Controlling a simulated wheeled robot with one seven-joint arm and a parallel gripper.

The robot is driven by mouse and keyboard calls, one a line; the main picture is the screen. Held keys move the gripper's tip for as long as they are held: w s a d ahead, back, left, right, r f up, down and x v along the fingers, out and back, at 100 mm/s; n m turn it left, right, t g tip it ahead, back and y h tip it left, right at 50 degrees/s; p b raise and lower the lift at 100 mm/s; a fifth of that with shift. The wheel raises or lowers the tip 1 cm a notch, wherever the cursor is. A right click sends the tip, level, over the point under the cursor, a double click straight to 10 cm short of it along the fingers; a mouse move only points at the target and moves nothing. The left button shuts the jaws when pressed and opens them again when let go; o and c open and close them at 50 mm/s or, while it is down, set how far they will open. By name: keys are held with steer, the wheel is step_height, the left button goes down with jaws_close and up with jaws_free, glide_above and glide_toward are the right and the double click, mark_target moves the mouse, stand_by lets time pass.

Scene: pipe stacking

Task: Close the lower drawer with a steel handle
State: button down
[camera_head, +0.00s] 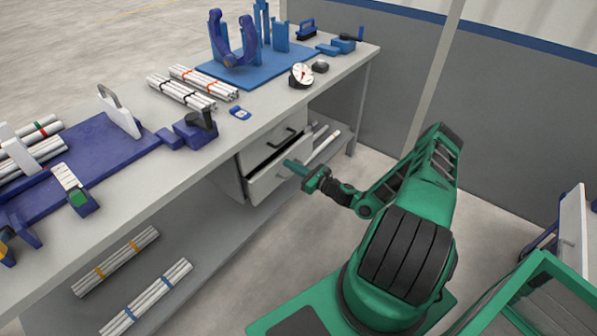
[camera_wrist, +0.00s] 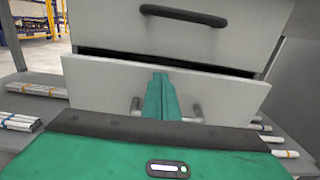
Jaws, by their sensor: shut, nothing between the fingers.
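The lower drawer (camera_wrist: 95,82) has a light grey front and stands partly open, with a dark gap above its front in the wrist view. In the head view the lower drawer (camera_head: 263,186) juts out below the upper one. Its steel handle (camera_wrist: 197,112) shows as two end pieces on either side of my fingers; the middle is hidden by my gripper. My gripper (camera_wrist: 160,77) is shut and empty, its green fingers pointing at the drawer front. I cannot tell if they touch it. My gripper (camera_head: 288,163) also shows at the drawer front in the head view.
The upper drawer (camera_wrist: 190,38) with a black handle (camera_wrist: 184,14) is directly above and looks closed. Pipe bundles lie on the lower shelf (camera_head: 186,237) on both sides of the drawer unit. The workbench top (camera_head: 262,128) overhangs the drawers. Open floor lies in front.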

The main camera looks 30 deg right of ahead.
mark_target(282, 160)
steer(key=shift+w+a, duration=0.2)
steer(key=shift+w, duration=0.35)
steer(key=x, duration=0.4)
steer(key=shift+w+a+r, duration=0.1)
steer(key=shift+w+r, duration=0.1)
